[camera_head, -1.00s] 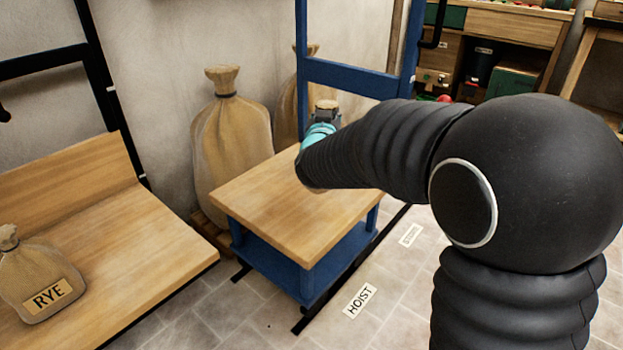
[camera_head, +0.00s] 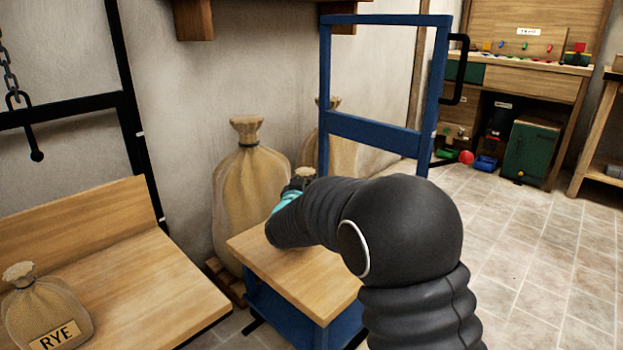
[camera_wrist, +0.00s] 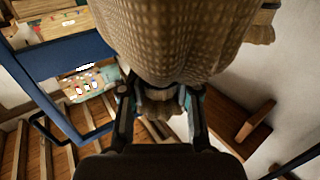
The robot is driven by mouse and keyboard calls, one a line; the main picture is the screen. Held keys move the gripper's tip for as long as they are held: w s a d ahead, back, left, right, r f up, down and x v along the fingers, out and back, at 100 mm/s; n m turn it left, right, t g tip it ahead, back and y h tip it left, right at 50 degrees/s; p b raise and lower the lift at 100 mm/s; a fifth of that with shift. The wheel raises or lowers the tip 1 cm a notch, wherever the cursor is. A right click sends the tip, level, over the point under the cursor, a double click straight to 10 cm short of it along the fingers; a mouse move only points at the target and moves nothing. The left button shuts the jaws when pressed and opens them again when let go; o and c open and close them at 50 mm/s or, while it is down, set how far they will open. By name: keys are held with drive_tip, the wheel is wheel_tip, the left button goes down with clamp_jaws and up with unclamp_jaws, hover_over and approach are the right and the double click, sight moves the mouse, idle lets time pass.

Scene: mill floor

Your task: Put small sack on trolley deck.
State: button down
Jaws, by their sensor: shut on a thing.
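The small sack (camera_wrist: 175,40) is coarse tan cloth and fills the top middle of the wrist view. My gripper (camera_wrist: 158,100) is shut on its tied neck. In the head view my gripper (camera_head: 298,184) is above the far edge of the trolley deck, with a tan sack top (camera_head: 305,172) showing there. My arm hides the sack's body in that view. The trolley deck (camera_head: 310,285) is a bare wooden board on a blue frame, partly covered by my arm. I cannot tell the gap between sack and deck.
The trolley's blue handle frame (camera_head: 385,135) rises behind the deck. A large sack (camera_head: 250,200) stands against the wall, with another (camera_head: 345,155) behind the frame. A sack labelled RYE (camera_head: 48,315) sits on the wooden bench (camera_head: 130,265) at left. Tiled floor (camera_head: 530,260) is open at right.

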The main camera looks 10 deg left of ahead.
drive_tip(key=shift+a+f+b, duration=0.15)
drive_tip(key=shift+f+b, duration=0.25)
drive_tip(key=shift+f, duration=1.55)
drive_tip(key=c, duration=1.3)
unclamp_jaws()
drive_tip(key=shift+f, duration=0.25)
drive_tip(key=o, duration=0.5)
drive_tip(key=shift+r, duration=0.15)
